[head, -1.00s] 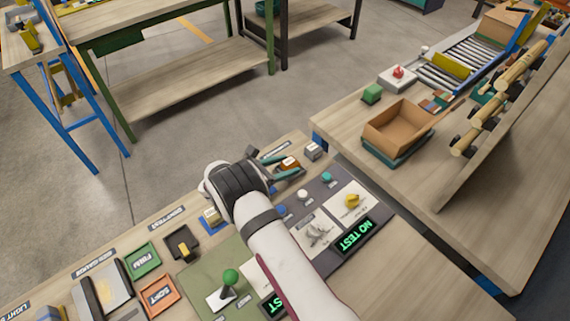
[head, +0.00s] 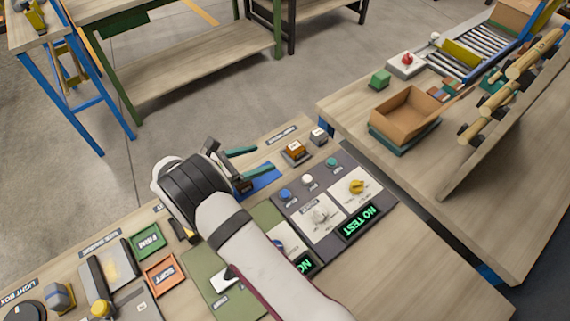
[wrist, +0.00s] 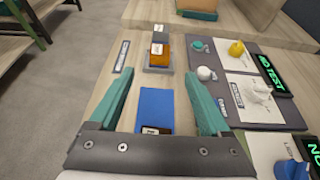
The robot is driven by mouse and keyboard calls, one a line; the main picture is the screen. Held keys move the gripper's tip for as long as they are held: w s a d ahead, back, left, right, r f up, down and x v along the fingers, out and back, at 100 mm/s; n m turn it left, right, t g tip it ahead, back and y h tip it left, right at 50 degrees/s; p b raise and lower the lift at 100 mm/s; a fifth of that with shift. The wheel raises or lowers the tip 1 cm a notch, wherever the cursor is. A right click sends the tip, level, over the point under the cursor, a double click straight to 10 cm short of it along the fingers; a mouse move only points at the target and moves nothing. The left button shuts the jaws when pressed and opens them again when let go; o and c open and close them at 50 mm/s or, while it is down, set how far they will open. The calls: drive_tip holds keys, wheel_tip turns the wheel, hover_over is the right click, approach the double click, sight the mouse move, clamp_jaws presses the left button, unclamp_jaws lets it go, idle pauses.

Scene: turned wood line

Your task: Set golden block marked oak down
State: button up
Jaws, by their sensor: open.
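The golden block (head: 295,148) with a white label sits on a small grey pad at the bench's far end. It also shows in the wrist view (wrist: 158,55), ahead of my fingertips and apart from them; its label is too small to read. My gripper (head: 250,161) is open with nothing held. In the wrist view its teal fingers (wrist: 160,80) stand apart on either side of a blue mat (wrist: 154,104). A dark brown labelled block (head: 244,187) is at the mat's near end, partly hidden by my gripper.
A grey labelled block (head: 319,135) stands just beyond the golden one. To the right is a dark panel with blue, white and teal knobs and a display (head: 358,222) reading "NO TEST". A cardboard box (head: 405,112) stands on the neighbouring bench.

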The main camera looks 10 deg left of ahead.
drive_tip(key=s+d+r+m+g+y, duration=0.1)
drive_tip(key=s+d+r+m+g, duration=0.3)
drive_tip(key=d+r+m, duration=0.4)
drive_tip(key=s+d+r+m+g, duration=0.5)
drive_tip(key=d+m, duration=0.1)
drive_tip(key=d, duration=0.4)
drive_tip(key=s+d+r+m+y, duration=0.1)
drive_tip(key=s+m+y, duration=0.4)
drive_tip(key=s+m, duration=0.4)
drive_tip(key=s+r+m+y, duration=0.2)
drive_tip(key=s+m+y, duration=0.3)
drive_tip(key=s+m, duration=0.4)
drive_tip(key=s, duration=0.3)
drive_tip(key=shift+s+d+m+g, duration=0.15)
drive_tip(key=shift+d+m+g, duration=0.15)
drive_tip(key=shift+d, duration=0.1)
drive_tip(key=shift+c, duration=0.2)
